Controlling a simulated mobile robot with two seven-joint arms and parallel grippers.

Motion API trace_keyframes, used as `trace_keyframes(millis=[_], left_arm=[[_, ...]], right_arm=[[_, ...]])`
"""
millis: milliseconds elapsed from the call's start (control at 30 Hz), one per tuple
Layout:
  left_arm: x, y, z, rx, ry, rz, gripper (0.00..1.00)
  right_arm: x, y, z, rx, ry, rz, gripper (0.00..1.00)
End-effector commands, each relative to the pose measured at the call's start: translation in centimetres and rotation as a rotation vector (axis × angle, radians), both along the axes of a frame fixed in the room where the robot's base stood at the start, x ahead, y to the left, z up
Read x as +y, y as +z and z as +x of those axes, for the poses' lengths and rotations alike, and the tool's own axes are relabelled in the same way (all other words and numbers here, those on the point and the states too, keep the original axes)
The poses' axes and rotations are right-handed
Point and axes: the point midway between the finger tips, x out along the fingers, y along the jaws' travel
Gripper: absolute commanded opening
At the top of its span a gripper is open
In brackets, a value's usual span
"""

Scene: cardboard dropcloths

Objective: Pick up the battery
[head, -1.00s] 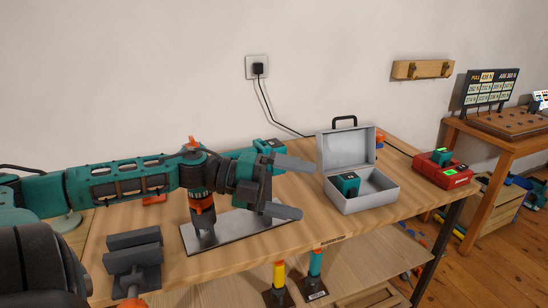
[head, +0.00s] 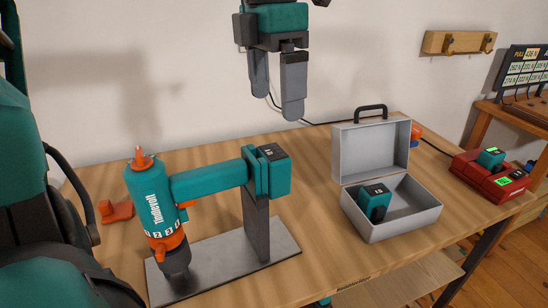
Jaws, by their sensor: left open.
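One teal and black battery (head: 374,202) stands in the open grey case on the table. Another battery (head: 272,168) is fitted at the end of the teal drill's handle. A third battery (head: 490,157) sits in the red charger (head: 489,180) at the right. My left gripper (head: 277,110) hangs at the top middle with its fingers pointing down, open, with a gap between them and nothing visible in it. In the picture it is above the drill's battery and left of the case, apart from both. My right gripper is not in view.
The teal and orange drill (head: 152,208) stands on a grey plate (head: 215,268) with a dark upright under its handle. The grey case (head: 410,228) has its lid up at the back. An orange part (head: 118,211) lies at the left. Bare table lies between plate and case.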

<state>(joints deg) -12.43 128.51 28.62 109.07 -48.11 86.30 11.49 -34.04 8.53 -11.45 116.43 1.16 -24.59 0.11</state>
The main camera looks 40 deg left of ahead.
Motion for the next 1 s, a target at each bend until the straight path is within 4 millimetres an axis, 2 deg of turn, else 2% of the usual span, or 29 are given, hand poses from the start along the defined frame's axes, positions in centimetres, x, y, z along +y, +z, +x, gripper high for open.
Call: trace_keyframes(millis=[67,167,500,733,1000], left_arm=[[0.0,0.3,-0.1,0.001,-0.008,0.04,0.96],[0.1,-0.2,-0.3,0.005,-0.012,0.059,0.96],[0.1,-6.1,-0.2,0.006,-0.011,0.057,0.96],[0.2,-7.8,-0.1,0.005,-0.011,0.056,0.96],[0.7,-11.7,0.1,0.006,-0.011,0.056,0.96]], right_arm=[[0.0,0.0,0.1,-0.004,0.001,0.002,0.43],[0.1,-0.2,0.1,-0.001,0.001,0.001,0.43],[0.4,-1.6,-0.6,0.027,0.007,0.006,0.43],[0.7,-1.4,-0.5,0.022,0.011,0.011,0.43],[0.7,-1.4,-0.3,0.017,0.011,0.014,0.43]])
